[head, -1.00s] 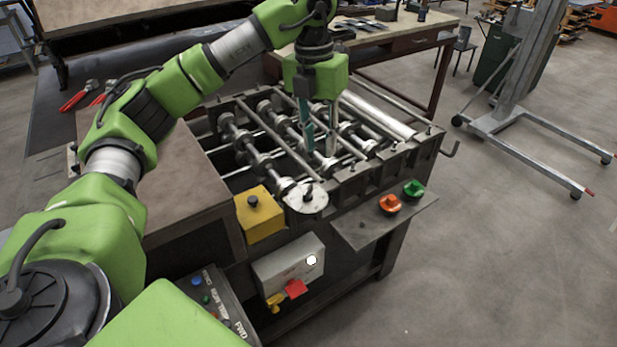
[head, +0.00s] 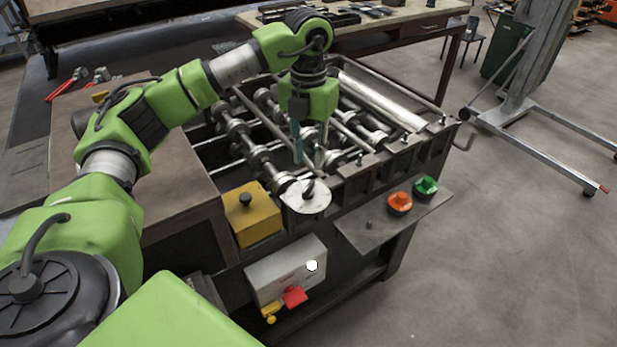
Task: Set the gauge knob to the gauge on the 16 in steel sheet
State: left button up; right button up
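A round white dial plate (head: 294,203) with a small dark knob (head: 309,188) sits at the near corner of the roller machine (head: 345,176). My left gripper (head: 309,164) points down just above and behind this knob. Its two fingers, one teal and one grey, are apart with a gap between them. I see nothing held in it, and I cannot tell whether a fingertip touches the knob. The markings on the dial are too small to read. I cannot make out a marked 16 in steel sheet. My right gripper is not in view.
A yellow box (head: 252,220) with a black knob stands left of the dial. Orange (head: 399,202) and green (head: 426,186) knobs sit on a shelf to the right. A grey switch box (head: 286,272) hangs below.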

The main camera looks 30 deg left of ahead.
aim_at(309, 185)
pick_arm(q)
notch_tip(309, 185, down, 8)
jog(key=shift+w+a+r+p, duration=0.1)
jog(key=shift+r+p, duration=0.15)
jog(key=shift+p, duration=0.8)
jog(key=shift+f, duration=0.45)
grip_shut()
